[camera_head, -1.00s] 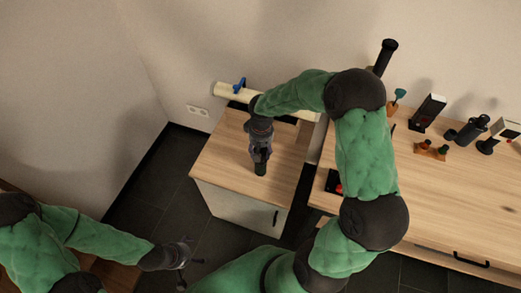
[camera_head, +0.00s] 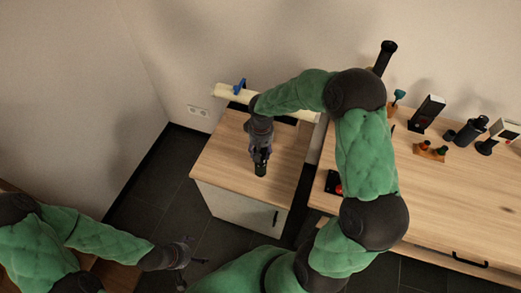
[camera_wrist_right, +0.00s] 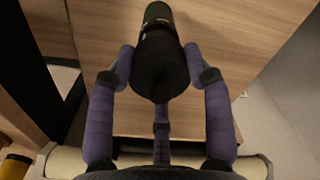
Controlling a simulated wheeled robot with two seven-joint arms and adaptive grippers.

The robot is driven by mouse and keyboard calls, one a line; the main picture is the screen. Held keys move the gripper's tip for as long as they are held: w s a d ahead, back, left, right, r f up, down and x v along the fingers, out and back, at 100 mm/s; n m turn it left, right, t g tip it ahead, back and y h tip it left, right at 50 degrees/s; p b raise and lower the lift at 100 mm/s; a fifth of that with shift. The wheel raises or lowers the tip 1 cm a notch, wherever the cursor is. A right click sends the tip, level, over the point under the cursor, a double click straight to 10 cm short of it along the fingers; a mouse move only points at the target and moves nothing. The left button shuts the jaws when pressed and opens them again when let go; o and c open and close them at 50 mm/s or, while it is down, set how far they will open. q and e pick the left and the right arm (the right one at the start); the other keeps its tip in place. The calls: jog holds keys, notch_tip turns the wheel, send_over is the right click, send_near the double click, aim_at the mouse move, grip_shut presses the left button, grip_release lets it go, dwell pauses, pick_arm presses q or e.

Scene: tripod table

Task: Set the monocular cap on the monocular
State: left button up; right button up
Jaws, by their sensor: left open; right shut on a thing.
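My right gripper (camera_head: 261,158) points down over the small wooden-topped cabinet and is shut on a black cylinder (camera_head: 261,170). A part with small pale lettering shows beyond the fingertips. I cannot tell whether the cap is a separate piece there or whether the cylinder touches the cabinet top. My left gripper (camera_head: 188,262) is open and empty, low at the left, away from the cabinet.
The small cabinet's top (camera_head: 220,155) is mostly bare around the gripper. A cream roll (camera_head: 228,91) with a blue piece lies at its back. The longer table (camera_head: 460,195) at the right holds a black box (camera_head: 427,112), a dark cylindrical device (camera_head: 468,131) and an orange stand (camera_head: 430,152).

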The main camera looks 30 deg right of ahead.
jog(key=shift+r, duration=0.4)
jog(key=shift+f+b, duration=0.6)
jog(key=shift+f, duration=0.6)
dwell(1.1)
jog(key=o, duration=0.5)
jog(key=shift+r, duration=0.1)
jog(key=shift+r+p, duration=4.1)
jog(key=shift+r, duration=1.35)
jog(key=shift+f, duration=0.1)
